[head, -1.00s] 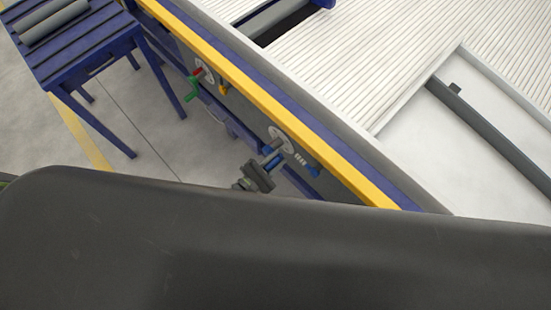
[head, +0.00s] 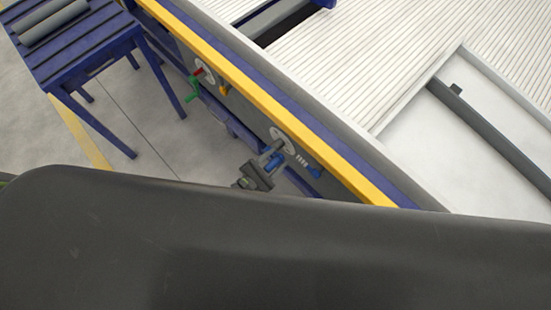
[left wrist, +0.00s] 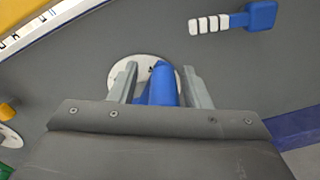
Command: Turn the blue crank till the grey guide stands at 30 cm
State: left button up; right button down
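The blue crank (head: 275,160) sits in front of a round white disc (head: 284,140) on the machine's side, below the yellow rail. In the head view my left gripper (head: 262,171) is at the crank, partly hidden by my dark body. A dark grey bar (head: 490,130) lies across the white bed; I cannot tell whether it is the guide. No scale reading is legible. My right gripper is not in view.
A red and green crank (head: 195,82) and an orange part (head: 224,88) are farther left on the machine's side. A blue part with white stripes (left wrist: 235,19) is beside the crank. A blue table (head: 85,62) with grey pipes (head: 50,22) stands at the upper left.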

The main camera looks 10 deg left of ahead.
pick_arm(q)
jog(key=shift+s+d, duration=0.1)
jog(key=shift+s, duration=0.05)
jog(key=shift+s+a+r, duration=0.1)
jog(key=shift+s+a, duration=0.1)
jog(key=shift+s, duration=0.05)
jog(key=p+v, duration=0.3)
jog(key=v, duration=1.3)
jog(key=shift+s+a, duration=0.25)
jog(key=shift+a, duration=0.05)
